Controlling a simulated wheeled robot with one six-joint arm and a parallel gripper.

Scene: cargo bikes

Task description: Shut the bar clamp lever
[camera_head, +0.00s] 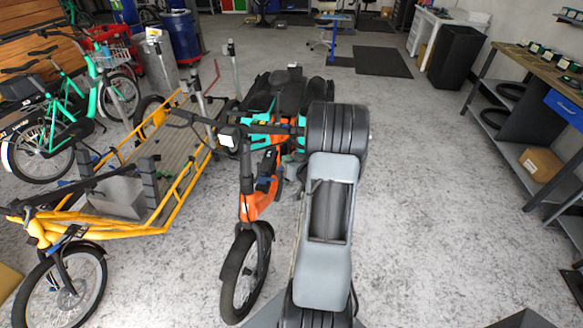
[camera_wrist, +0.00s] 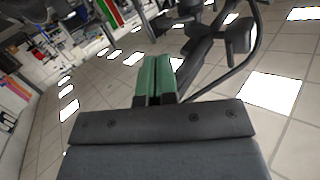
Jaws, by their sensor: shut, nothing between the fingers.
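The orange bike (camera_head: 262,200) stands just left of my arm in the head view, with its black handlebar (camera_head: 200,122) running across to the left. I cannot make out the bar clamp lever surely in either view; my arm covers part of the bike's right side. In the wrist view my gripper (camera_wrist: 154,78) has its green fingers together, with nothing between them. Black bars and a boxy dark part (camera_wrist: 240,36) lie beyond and to the right of the fingers. I cannot tell whether the fingers touch them. My gripper is not clearly visible in the head view.
A yellow cargo bike (camera_head: 175,215) with a flat bed stands on the left, near a green bike (camera_head: 75,125). A workbench (camera_head: 535,70) lines the right side. Open grey floor lies between my arm and the bench.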

